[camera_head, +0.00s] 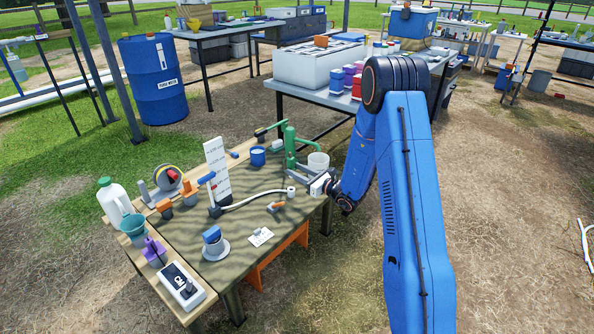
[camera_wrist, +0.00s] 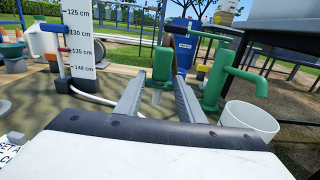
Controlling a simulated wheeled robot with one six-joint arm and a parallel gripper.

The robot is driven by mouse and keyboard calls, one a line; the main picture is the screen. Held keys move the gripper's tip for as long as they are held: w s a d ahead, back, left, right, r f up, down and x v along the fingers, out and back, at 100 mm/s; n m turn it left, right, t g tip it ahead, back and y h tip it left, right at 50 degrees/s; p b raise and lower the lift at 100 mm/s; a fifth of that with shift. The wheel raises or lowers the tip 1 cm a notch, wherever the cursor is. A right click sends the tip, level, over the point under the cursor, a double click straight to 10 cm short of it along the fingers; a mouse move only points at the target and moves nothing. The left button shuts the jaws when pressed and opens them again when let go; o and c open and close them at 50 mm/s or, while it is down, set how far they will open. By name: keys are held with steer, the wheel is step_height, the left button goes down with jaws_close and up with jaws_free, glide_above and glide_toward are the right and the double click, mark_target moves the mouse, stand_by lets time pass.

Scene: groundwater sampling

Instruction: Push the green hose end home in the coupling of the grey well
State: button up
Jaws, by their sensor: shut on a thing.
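My gripper (camera_wrist: 161,80) is at the right end of the table. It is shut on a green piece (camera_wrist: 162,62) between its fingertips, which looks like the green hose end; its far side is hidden. The hose (camera_wrist: 92,97) also shows in the wrist view, left of my fingers. I cannot tell which fitting is the grey well's coupling.
A green pump (camera_head: 290,145) with a spout and a pale bucket (camera_head: 318,160) stand close to my gripper. A white depth scale board (camera_head: 217,165) stands behind the hose. A grey flanged piece with a blue top (camera_head: 213,240) and a card (camera_head: 260,237) are nearer the front.

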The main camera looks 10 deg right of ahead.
steer(key=shift+f, duration=2.5)
steer(key=shift+f, duration=2.25)
steer(key=o, duration=1.1)
steer(key=v, duration=1.7)
steer(key=shift+s+d, duration=0.1)
steer(key=shift+s, duration=0.05)
steer(key=shift+r, duration=0.1)
